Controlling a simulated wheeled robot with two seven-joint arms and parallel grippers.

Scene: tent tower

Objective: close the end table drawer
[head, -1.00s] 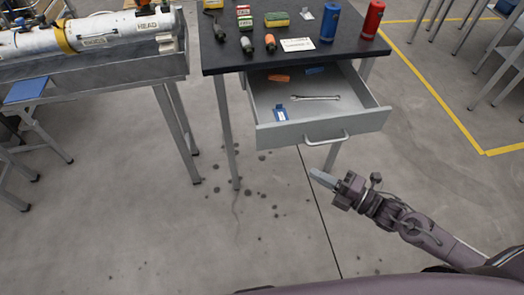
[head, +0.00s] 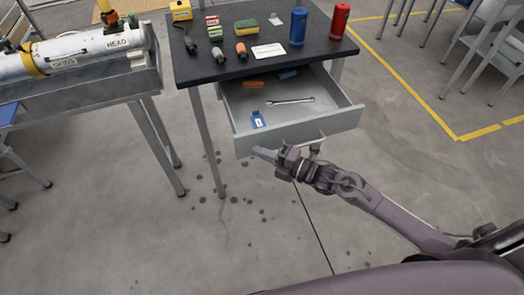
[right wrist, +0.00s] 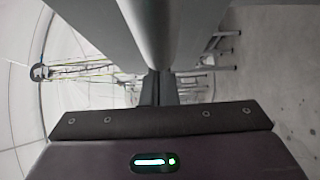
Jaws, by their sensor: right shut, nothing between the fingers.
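The end table (head: 215,70) has a dark top and grey legs. Its grey drawer (head: 345,122) is pulled open, with the inside showing. A bar handle (head: 320,139) is on the drawer front, partly hidden by my right arm. My right gripper (head: 264,154) is shut and empty, with its fingers just in front of the drawer front's lower edge, left of the handle. I cannot tell whether they touch it. In the right wrist view the shut fingers (right wrist: 159,86) show below large grey surfaces close by. My left gripper is not in view.
A wrench (head: 288,101), a blue tag (head: 258,120) and an orange item lie in the drawer. A blue can (head: 297,27), a red can (head: 339,21) and several small items stand on the tabletop. A bench with a white cylinder (head: 85,50) stands left. The floor in front is clear.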

